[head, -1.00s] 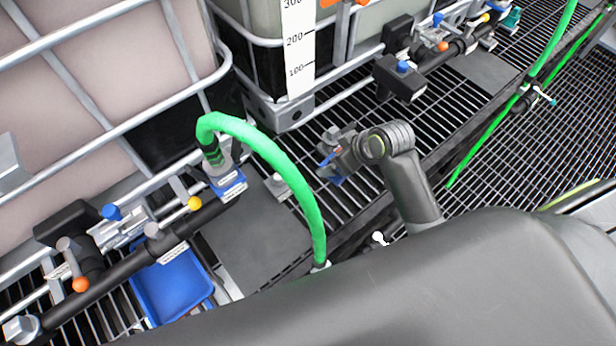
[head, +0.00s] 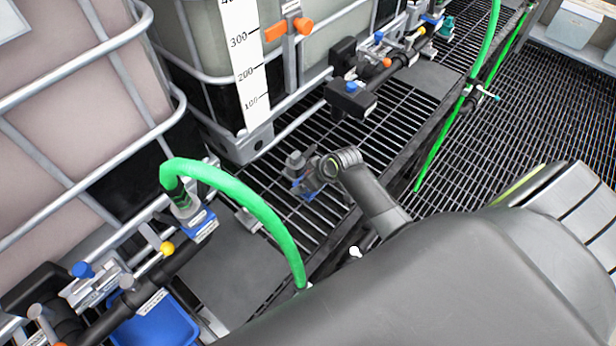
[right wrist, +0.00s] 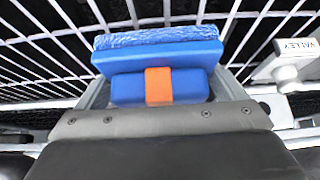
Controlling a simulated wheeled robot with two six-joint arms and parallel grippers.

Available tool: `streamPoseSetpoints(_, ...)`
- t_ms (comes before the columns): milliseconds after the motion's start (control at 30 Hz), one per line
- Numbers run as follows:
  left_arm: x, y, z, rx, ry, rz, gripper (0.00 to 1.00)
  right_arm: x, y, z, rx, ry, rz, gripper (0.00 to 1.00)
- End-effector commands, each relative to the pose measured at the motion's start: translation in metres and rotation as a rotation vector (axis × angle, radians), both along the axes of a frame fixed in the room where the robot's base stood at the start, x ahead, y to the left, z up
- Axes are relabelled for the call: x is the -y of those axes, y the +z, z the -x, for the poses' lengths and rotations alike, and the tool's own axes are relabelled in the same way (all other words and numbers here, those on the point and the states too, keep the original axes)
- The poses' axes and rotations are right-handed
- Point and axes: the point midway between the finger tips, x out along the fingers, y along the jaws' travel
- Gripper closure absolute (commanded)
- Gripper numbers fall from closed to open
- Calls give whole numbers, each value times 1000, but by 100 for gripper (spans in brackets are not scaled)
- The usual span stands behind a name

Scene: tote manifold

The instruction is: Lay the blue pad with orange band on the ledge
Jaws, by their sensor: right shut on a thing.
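The blue pad with orange band (right wrist: 157,58) is held in my right gripper (right wrist: 158,88). In the right wrist view the orange band wraps the middle of the near blue block, between the two grey fingers. In the head view my right gripper (head: 304,172) is over the floor grating, with part of the blue pad (head: 306,190) showing below it. Bare grating lies behind the pad in the wrist view. I cannot tell for certain which surface is the ledge; a flat grey plate (head: 238,275) lies to the left of the gripper. My left gripper is not in view.
A green hose (head: 262,205) arches over the grey plate. A blue tray (head: 160,325) is at the lower left. Caged tanks (head: 195,75) with valves line the left and back. Another grey plate (head: 432,78) lies farther back. A white label reading VALLEY (right wrist: 297,47) is right of the pad.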

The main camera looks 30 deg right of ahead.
Motion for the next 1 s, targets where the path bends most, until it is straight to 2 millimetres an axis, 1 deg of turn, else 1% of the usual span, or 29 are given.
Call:
streamPoseSetpoints(33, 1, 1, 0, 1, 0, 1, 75, -1, -8, 1, -5, -1, -1, 31)
streamPoseSetpoints(100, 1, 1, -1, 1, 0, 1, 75, -1, -17, 0, -4, -1, -2, 31)
streamPoseSetpoints(200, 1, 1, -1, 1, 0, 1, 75, -1, -27, 0, -1, 1, 0, 31)
streamPoseSetpoints(300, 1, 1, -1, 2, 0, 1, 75, -1, -30, 0, -1, 1, 0, 31)
streamPoseSetpoints(533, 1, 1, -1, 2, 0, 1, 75, -1, -31, 0, 0, 1, -1, 31)
streamPoseSetpoints(667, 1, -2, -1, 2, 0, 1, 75, -1, -35, 0, -1, 1, 0, 31)
streamPoseSetpoints(700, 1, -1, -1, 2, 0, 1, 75, 0, -33, 0, -1, 1, 0, 4)
streamPoseSetpoints(733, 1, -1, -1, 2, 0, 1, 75, 0, -33, 0, -1, 1, 0, 0)
streamPoseSetpoints(1000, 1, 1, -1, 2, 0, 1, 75, 0, -31, 0, 0, 0, 0, 0)
